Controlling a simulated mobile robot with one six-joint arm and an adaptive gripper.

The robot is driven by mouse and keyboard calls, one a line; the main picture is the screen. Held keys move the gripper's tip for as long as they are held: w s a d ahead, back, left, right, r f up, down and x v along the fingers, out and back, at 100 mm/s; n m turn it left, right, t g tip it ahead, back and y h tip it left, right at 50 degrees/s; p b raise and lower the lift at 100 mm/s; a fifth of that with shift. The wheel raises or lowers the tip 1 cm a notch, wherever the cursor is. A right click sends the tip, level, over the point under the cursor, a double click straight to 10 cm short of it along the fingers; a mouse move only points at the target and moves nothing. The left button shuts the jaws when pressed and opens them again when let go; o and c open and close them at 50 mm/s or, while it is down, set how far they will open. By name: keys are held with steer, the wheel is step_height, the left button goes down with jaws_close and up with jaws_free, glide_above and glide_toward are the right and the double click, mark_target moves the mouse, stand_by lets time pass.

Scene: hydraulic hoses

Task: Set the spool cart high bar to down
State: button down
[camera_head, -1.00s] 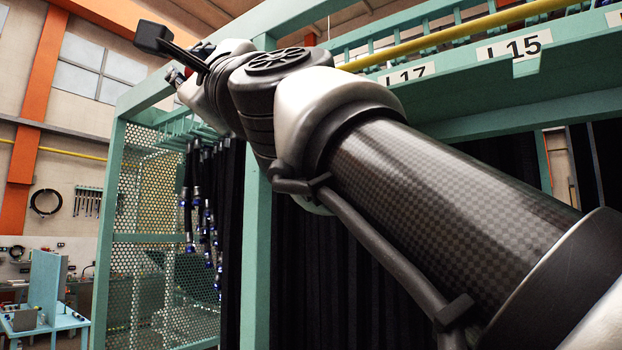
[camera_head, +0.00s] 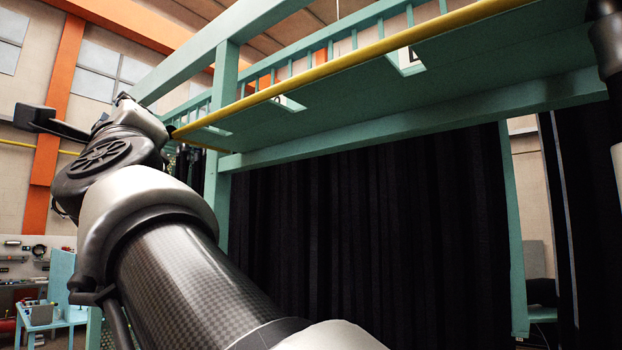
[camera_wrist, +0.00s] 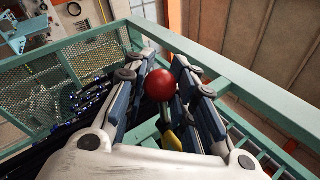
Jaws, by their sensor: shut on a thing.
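The yellow high bar (camera_head: 370,54) runs along the upper front of the teal spool cart frame (camera_head: 224,90), sloping up to the right in the head view. In the wrist view a red ball knob (camera_wrist: 160,84) sits between my fingers, with a short yellow piece of the bar (camera_wrist: 172,139) just below it. My gripper (camera_wrist: 163,64) is shut on the bar at this knob end, one finger on each side. In the head view my arm reaches to the bar's left end, and my wrist hides the knob and fingertips.
A perforated panel (camera_wrist: 50,90) and blue-ended hoses (camera_wrist: 85,103) are left of my gripper in the wrist view. A teal table (camera_head: 50,318) stands at the lower left.

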steer(key=shift+w+a+f+g, duration=0.1)
steer(key=shift+a+f+g, duration=0.2)
steer(key=shift+f, duration=0.15)
steer(key=c, duration=1.7)
jaws_free()
steer(key=shift+d, duration=0.15)
steer(key=shift+o, duration=0.5)
steer(key=shift+s+d+r, duration=0.15)
steer(key=shift+s, duration=0.15)
steer(key=shift+o, duration=1.4)
steer(key=shift+w, duration=0.1)
steer(key=shift+r, duration=0.1)
